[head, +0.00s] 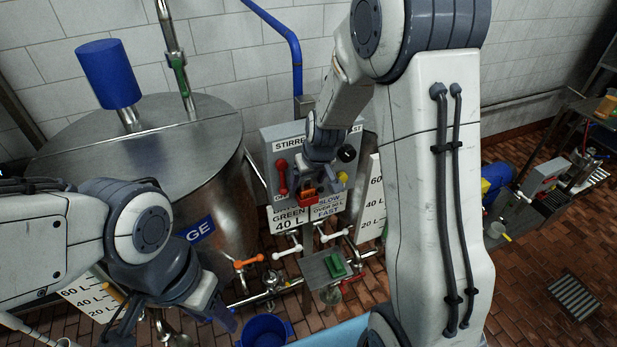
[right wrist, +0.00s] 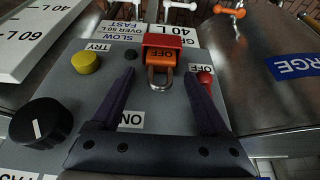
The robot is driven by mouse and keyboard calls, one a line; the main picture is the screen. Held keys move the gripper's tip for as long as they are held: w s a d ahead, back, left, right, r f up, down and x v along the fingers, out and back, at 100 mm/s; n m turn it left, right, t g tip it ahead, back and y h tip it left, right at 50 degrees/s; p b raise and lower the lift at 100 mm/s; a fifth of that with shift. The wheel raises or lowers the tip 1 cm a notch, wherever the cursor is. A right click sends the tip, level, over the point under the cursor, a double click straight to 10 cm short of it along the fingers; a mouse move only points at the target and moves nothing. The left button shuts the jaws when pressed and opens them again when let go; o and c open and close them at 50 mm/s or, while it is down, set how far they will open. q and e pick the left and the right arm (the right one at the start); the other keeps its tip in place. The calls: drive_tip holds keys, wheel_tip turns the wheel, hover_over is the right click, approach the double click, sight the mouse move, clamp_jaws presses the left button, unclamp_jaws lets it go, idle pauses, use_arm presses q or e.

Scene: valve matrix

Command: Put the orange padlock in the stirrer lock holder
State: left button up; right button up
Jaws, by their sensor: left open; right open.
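The orange padlock (right wrist: 163,58) sits in a red holder (right wrist: 162,40) on the grey stirrer panel, its metal shackle sticking out toward my right gripper. In the head view the padlock (head: 307,190) shows small under my right gripper (head: 312,182). In the right wrist view my right gripper (right wrist: 165,85) is open, its dark fingers on either side of the shackle, with gaps on both sides. I see no contact with the padlock. My left gripper (head: 172,318) is open and empty at the lower left, well away from the panel.
The stirrer panel (head: 270,150) carries a red lever (head: 281,177), a yellow button (right wrist: 85,62) and a black knob (right wrist: 38,120). A steel tank (head: 215,200) stands to the left. Orange-handled valves (head: 250,261) and a green button box (head: 335,265) lie below.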

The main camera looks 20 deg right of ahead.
drive_tip(key=b+v, duration=0.3)
drive_tip(key=v, duration=0.9)
drive_tip(key=s+a+f+n+g+y, duration=0.1)
drive_tip(key=s+a+f+n+g, duration=0.15)
drive_tip(key=s+a, duration=0.85)
drive_tip(key=s+a+f+n+g, duration=0.2)
drive_tip(key=s+a+n, duration=0.2)
drive_tip(key=s, duration=0.9)
drive_tip(key=shift+s+a+f, duration=0.2)
drive_tip(key=shift+s+a, duration=0.1)
drive_tip(key=shift+a, duration=0.2)
wheel_tip(320, 180, down, 5)
drive_tip(key=b, duration=0.4)
